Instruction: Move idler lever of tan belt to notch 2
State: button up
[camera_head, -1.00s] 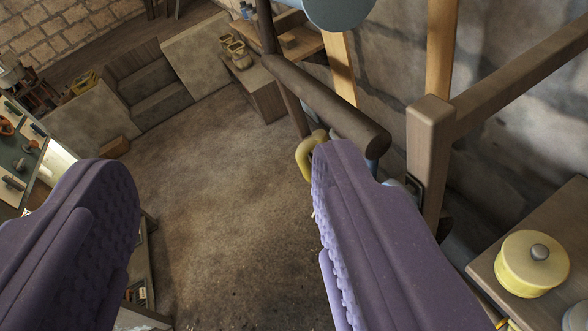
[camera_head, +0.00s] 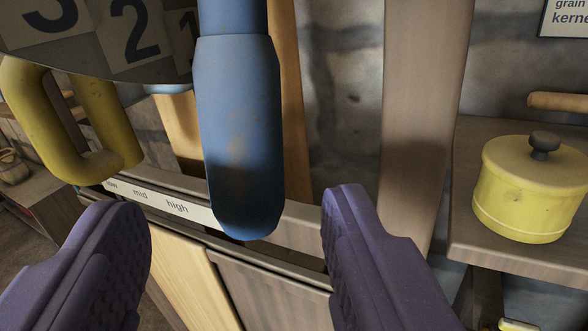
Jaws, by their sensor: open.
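A plate with big dark numbers on pale squares (camera_head: 140,40) is at the top left; 3 and 2 are readable, and a 1 is partly hidden. A blue, worn lever handle (camera_head: 238,130) hangs down in front of it, its upper end cut off by the frame. My gripper (camera_head: 236,205) is open, its two purple fingers low in the picture. In the picture the blue handle's lower end lies between the fingers, with gaps on both sides; I cannot tell its depth relative to them. No tan belt is recognisable.
A thick yellow loop handle (camera_head: 70,130) hangs left of the blue handle. Behind is a wooden rail with a label strip reading mid and high (camera_head: 165,203). A wooden post (camera_head: 420,130) stands right of centre. A yellow lidded pot (camera_head: 530,190) sits on a shelf at right.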

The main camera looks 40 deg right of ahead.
aim_at(244, 146)
jog(key=b+x, duration=0.2)
jog(key=x, duration=0.6)
jog(key=shift+s+d+f, duration=0.1)
jog(key=shift+s+d, duration=0.05)
grip_shut()
